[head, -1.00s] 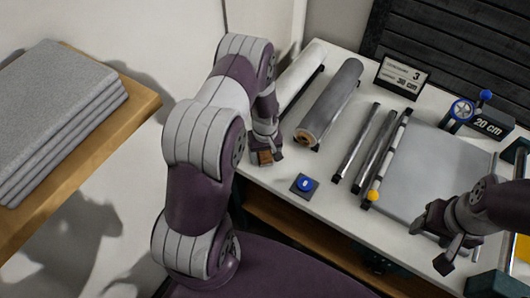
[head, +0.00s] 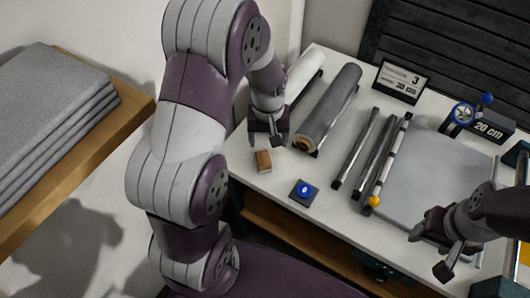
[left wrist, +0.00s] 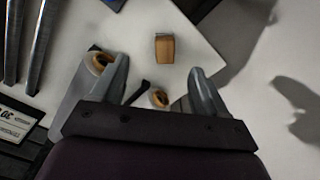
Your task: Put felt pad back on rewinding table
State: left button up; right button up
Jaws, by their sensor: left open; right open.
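A small tan-brown block, which looks like the felt pad (head: 263,161), sits on the white rewinding table (head: 275,184) near its left edge. It also shows in the left wrist view (left wrist: 165,48), ahead of the fingers with bare table around it. My left gripper (head: 268,141) is open and empty, just behind the pad and apart from it, beside the near end of the grey roll (head: 330,107). My right gripper (head: 431,252) is open over the near edge of the grey sheet area (head: 415,185), with nothing seen in it.
A white roll (head: 303,72) lies behind my left gripper. Metal bars (head: 355,150) and a blue button (head: 304,190) are to the right of the pad. A number sign (head: 400,81) and a 20 cm block (head: 492,125) stand farther back. Grey sheets (head: 45,115) are stacked on a wooden shelf at left.

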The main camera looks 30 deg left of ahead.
pick_arm(q)
jog(key=s+d+r+m, duration=0.2)
jog(key=s, duration=0.3)
jog(key=s+d+r+m+t, duration=0.1)
jog(key=s+d+r+m, duration=0.2)
jog(key=s, duration=0.2)
jog(key=shift+s+r+m, duration=0.15)
jog(key=shift+s+m, duration=0.1)
jog(key=shift+m, duration=0.05)
jog(key=shift+s+d+r, duration=0.1)
jog(key=shift+s, duration=0.1)
jog(key=shift+w, duration=0.1)
